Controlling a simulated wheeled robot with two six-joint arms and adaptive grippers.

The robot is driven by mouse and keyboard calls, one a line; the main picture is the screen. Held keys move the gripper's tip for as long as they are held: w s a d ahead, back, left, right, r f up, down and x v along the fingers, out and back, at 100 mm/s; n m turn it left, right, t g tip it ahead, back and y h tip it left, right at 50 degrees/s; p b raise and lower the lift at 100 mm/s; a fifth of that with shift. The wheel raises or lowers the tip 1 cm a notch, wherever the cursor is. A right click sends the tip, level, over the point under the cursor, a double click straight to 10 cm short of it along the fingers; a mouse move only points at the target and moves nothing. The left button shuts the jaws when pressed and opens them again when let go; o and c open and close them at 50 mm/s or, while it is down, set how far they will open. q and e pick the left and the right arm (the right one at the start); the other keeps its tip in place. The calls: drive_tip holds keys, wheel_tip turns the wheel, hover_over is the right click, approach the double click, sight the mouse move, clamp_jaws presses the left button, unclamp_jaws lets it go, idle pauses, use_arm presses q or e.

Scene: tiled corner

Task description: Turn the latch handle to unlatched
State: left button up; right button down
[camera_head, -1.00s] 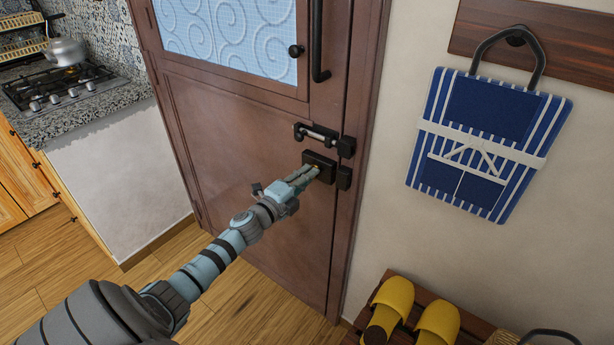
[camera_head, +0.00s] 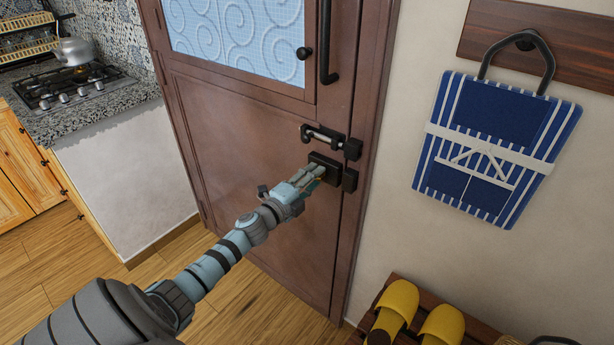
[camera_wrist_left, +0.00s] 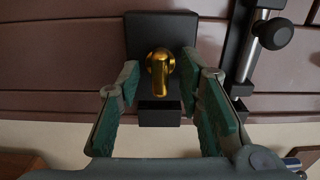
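The latch is a black square plate (camera_head: 330,161) on the brown door. Its handle is a gold knob (camera_wrist_left: 160,68), seen in the left wrist view in front of the plate (camera_wrist_left: 160,24). The knob's grip points down the picture, toward a black block (camera_wrist_left: 159,112). My left gripper (camera_head: 313,172) is at the plate. In the left wrist view its green-padded fingers stand apart on either side of the knob, with visible gaps. The fingers hide the knob in the head view. My right gripper is not in view.
A sliding bolt (camera_head: 322,137) sits just above the latch, and shows beside my finger in the left wrist view (camera_wrist_left: 273,34). A black door handle (camera_head: 326,45) is higher up. A blue bag (camera_head: 495,150) hangs right; yellow slippers (camera_head: 395,310) lie low right.

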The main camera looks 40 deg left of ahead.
use_arm(q)
drive_tip(key=s+m+b, duration=0.4)
drive_tip(key=s+m, duration=0.6)
drive_tip(key=s, duration=0.4)
drive_tip(key=s+a+f+n+g+y+p, duration=0.1)
drive_tip(key=s+a+f+n+g+y, duration=0.2)
drive_tip(key=s+a+f, duration=0.2)
drive_tip(key=s+a+f+n+g+y+p, duration=0.1)
drive_tip(key=s+a+f+n+g+y, duration=0.2)
drive_tip(key=a+f, duration=0.6)
wheel_tip(320, 180, down, 3)
drive_tip(key=shift+s+a+f+n+g+p, duration=0.1)
drive_tip(key=shift+s+a+n+g+p, duration=0.2)
drive_tip(key=shift+s+n+g, duration=0.6)
